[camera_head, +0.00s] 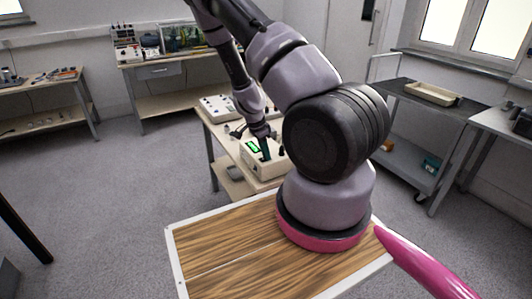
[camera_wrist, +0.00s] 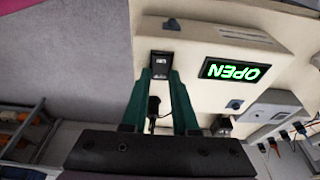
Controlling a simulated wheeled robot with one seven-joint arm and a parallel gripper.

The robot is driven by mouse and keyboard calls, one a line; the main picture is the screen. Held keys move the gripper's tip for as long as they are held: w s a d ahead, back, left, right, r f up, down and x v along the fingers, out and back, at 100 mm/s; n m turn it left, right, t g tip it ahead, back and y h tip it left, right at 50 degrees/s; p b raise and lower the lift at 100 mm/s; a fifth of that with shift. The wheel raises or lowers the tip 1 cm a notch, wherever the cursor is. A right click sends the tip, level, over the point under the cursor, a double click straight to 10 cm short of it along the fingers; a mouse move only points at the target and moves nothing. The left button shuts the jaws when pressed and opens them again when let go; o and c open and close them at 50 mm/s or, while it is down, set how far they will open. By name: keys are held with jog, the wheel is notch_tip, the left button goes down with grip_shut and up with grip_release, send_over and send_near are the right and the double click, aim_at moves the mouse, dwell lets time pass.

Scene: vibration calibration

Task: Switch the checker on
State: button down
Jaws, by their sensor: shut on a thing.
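The checker (camera_head: 264,172) is a beige box on a bench, with a green-lit display (camera_head: 253,147). In the wrist view, the checker (camera_wrist: 200,33) fills the upper part, and its display (camera_wrist: 234,71) reads "OPEN" upside down. A black rocker switch (camera_wrist: 161,65) sits in the panel left of the display. My gripper (camera_wrist: 161,78) has its green fingertips on either side of the switch and is shut on it. The switch's exact tilt is hard to tell. In the head view, my gripper (camera_head: 266,154) reaches down to the checker, and the switch is hidden.
A white device (camera_head: 217,106) stands behind the checker on the same bench. A grey box with several plugs (camera_wrist: 272,110) shows at the right in the wrist view. A trolley with a tray (camera_head: 433,94) stands at right. Open floor lies left of the bench.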

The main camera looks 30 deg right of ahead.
jog(key=c, duration=0.7)
grip_release()
jog(key=v, duration=1.1)
